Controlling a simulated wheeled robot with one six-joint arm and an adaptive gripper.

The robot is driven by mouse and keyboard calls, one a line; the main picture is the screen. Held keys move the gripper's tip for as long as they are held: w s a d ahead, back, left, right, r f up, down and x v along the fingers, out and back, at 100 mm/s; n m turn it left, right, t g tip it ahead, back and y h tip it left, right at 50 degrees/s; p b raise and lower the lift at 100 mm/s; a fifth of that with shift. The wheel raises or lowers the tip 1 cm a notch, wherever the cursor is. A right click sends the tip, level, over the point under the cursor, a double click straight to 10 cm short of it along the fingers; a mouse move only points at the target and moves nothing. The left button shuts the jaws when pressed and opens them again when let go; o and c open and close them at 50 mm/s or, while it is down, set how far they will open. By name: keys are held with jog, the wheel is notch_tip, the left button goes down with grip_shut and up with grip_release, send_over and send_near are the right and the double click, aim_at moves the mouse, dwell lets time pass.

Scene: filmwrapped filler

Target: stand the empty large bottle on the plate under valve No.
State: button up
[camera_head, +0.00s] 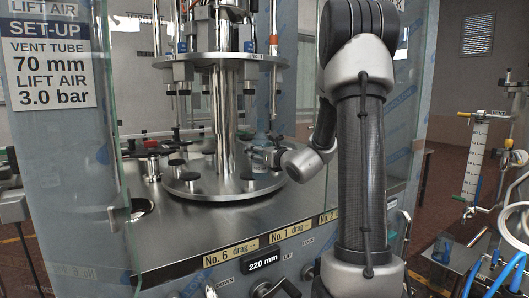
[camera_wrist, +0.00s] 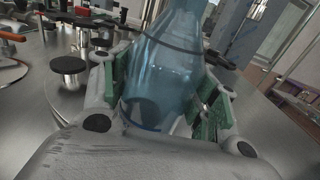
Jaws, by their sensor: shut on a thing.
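My gripper (camera_wrist: 165,95) is shut on a clear bluish bottle (camera_wrist: 165,75), with green pads on both sides of it. The bottle looks empty; its upper end runs out of the wrist view. In the head view a small part of the bottle (camera_head: 262,138) shows at the carousel's right side, above my gripper (camera_head: 264,156). Round black plates (camera_head: 188,177) sit around the lower steel disc (camera_head: 225,192). Valves (camera_head: 182,75) hang from the upper disc, where a small No. 1 tag shows. Whether the bottle touches a plate cannot be told.
A bright central column (camera_head: 222,120) joins the discs. Clear guard panels (camera_head: 112,130) stand at the left. Labels on the front edge read No. 6, No. 1 (camera_head: 291,230) and No. 2, above a 220 mm sign (camera_head: 263,261). In the wrist view a black plate (camera_wrist: 68,64) stands left of the bottle.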

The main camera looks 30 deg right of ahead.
jog(key=w, duration=0.8)
jog(key=shift+f, duration=0.4)
jog(key=shift+a+f, duration=0.15)
jog(key=shift+f, duration=0.1)
dwell(1.0)
jog(key=o, duration=1.1)
